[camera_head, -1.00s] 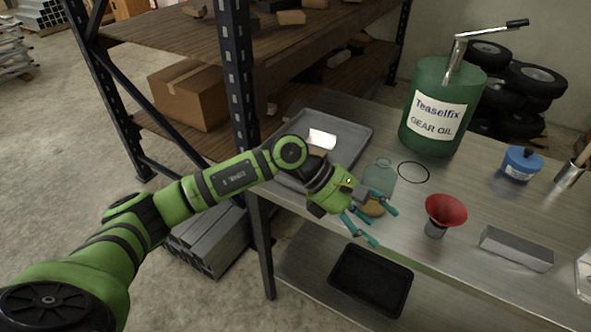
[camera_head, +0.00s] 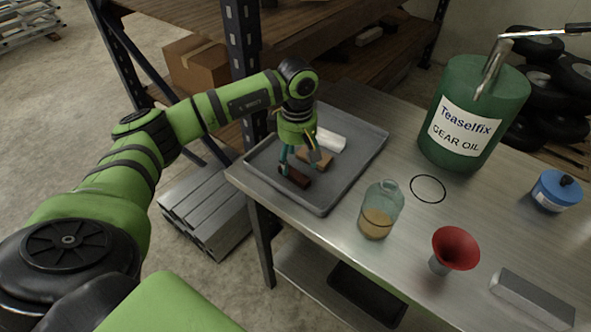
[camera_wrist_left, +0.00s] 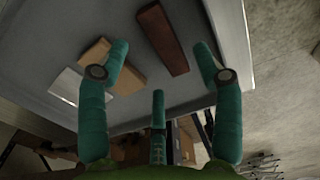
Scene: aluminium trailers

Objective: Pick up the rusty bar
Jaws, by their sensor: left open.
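The rusty bar (camera_head: 295,178), dark red-brown, lies in the grey tray (camera_head: 343,182) near its front left side. It also shows in the left wrist view (camera_wrist_left: 163,38), lying lengthwise between the two upper fingers. My left gripper (camera_head: 302,168) points down over the tray, right by the bar, with its fingers spread. In the wrist view my left gripper (camera_wrist_left: 160,62) is open and holds nothing. Whether a fingertip touches the bar cannot be told. My right gripper is not in view.
A tan block (camera_head: 318,160) and a pale block (camera_head: 331,141) lie beside the bar in the tray. A glass jar (camera_head: 381,212), a red funnel (camera_head: 455,249) and a green gear oil drum (camera_head: 474,112) stand to the right. A shelf post (camera_head: 243,50) rises behind my arm.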

